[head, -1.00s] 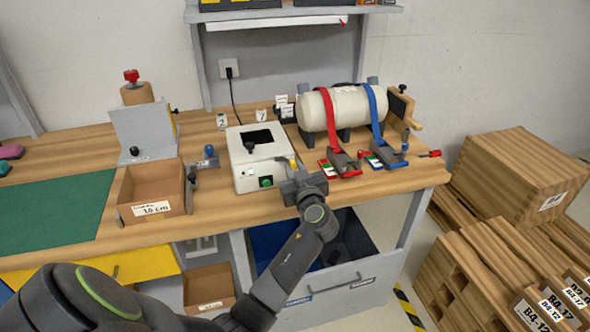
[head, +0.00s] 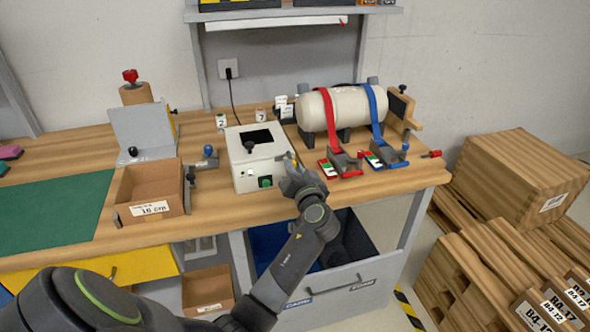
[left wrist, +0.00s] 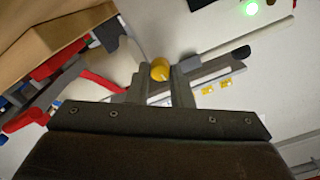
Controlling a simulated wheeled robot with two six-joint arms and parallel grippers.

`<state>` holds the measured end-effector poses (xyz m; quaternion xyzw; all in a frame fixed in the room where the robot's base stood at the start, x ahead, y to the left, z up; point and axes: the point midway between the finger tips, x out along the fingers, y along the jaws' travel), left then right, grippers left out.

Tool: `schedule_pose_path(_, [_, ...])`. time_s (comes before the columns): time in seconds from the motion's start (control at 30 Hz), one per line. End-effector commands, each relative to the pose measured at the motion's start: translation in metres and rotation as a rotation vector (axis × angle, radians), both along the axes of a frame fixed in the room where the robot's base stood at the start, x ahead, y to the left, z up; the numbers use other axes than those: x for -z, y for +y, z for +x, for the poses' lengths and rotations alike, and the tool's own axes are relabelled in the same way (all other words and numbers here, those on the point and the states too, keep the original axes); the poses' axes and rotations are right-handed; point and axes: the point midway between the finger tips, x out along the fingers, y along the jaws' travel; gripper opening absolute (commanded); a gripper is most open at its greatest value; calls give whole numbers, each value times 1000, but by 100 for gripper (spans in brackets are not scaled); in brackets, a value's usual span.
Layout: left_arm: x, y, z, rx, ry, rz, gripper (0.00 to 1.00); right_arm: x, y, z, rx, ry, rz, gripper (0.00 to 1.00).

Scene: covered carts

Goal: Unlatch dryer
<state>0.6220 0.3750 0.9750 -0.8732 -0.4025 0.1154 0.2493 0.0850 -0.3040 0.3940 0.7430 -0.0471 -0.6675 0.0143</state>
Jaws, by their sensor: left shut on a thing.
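The dryer appears to be the white box (head: 250,177) with a dark square opening on top, standing on the bench; it fills much of the left wrist view (left wrist: 230,110). It has a green button (head: 265,182) on its front. My left gripper (head: 292,168) is at the right end of the box. Its fingers (left wrist: 160,85) are shut on a yellow knob (left wrist: 160,70) beside a grey latch bar. The bar's exact fit to the box is partly hidden by the gripper. My right gripper is not in view.
A cream tank (head: 345,107) under red and blue straps stands to the right, with clamps in front of it. An open drawer (head: 350,297) is below the bench edge.

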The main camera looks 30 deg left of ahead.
Motion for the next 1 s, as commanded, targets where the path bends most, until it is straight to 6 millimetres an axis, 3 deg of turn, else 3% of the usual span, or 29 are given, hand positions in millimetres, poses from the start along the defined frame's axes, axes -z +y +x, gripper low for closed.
schedule_pose_path(0.4, [-2,0,1,1,141,126,0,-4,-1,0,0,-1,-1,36])
schedule_pose_path(0.93, [-2,0,1,1,159,142,0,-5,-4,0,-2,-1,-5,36])
schedule_pose_path(0.97, [-2,0,1,1,159,142,21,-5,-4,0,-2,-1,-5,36])
schedule_pose_path(1.0, [-2,0,1,1,158,142,26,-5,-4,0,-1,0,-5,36])
